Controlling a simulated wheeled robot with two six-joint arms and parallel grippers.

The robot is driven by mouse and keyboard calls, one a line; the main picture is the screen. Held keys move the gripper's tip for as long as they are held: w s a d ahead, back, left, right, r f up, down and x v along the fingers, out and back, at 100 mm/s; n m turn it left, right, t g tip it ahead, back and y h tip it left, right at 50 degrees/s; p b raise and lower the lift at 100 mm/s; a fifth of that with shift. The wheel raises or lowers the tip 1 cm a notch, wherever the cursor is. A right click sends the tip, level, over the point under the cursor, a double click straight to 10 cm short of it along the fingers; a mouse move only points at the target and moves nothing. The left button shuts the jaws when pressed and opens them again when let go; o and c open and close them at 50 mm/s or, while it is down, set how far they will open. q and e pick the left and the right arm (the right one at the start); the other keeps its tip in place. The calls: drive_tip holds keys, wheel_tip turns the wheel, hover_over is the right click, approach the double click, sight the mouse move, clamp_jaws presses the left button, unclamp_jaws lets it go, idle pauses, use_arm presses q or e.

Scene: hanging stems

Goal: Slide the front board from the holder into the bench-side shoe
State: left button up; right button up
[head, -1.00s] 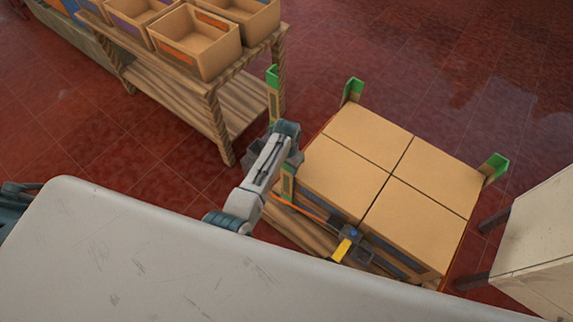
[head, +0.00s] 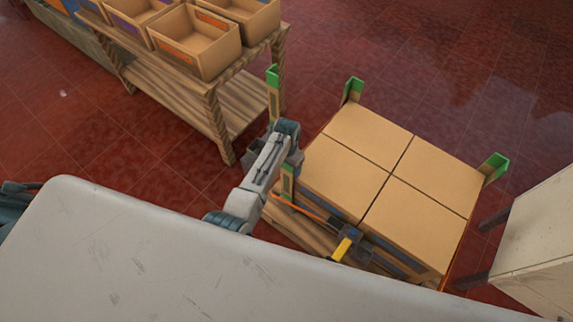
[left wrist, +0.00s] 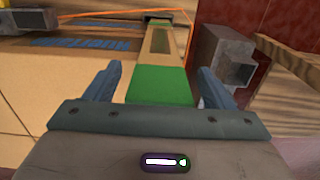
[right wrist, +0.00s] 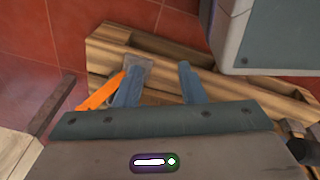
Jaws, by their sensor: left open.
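A tan board with a green end (left wrist: 162,85) lies between the fingers of my left gripper (left wrist: 160,70) in the left wrist view. The fingers are open, with a gap on both sides of the board. Its far end reaches a dark fitting (left wrist: 156,21). In the head view, a green-tipped board (head: 288,183) stands at the near-left corner of the stacked cartons, just below my left gripper (head: 293,160). My right gripper (right wrist: 159,68) is open over pallet wood, with nothing visible between its fingers. I cannot tell which fitting is the holder or the bench-side shoe.
Cartons (head: 365,135) fill the pallet, with green-tipped boards at other corners (head: 353,88) (head: 495,166). Another stands beside the wooden bench (head: 218,120). A grey square tube (left wrist: 230,65) is right of my left fingers. An orange strap (right wrist: 100,92) is beside my right fingers.

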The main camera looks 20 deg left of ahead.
use_arm(q)
wheel_tip(320, 180, up, 10)
drive_tip(key=shift+r+p, duration=0.2)
drive_tip(key=shift+p, duration=0.25)
use_arm(e)
drive_tip(key=s+f, duration=0.2)
drive_tip(key=shift+s+d+f, duration=0.1)
drive_tip(key=shift+s+d, duration=0.05)
drive_tip(key=shift+s, duration=0.25)
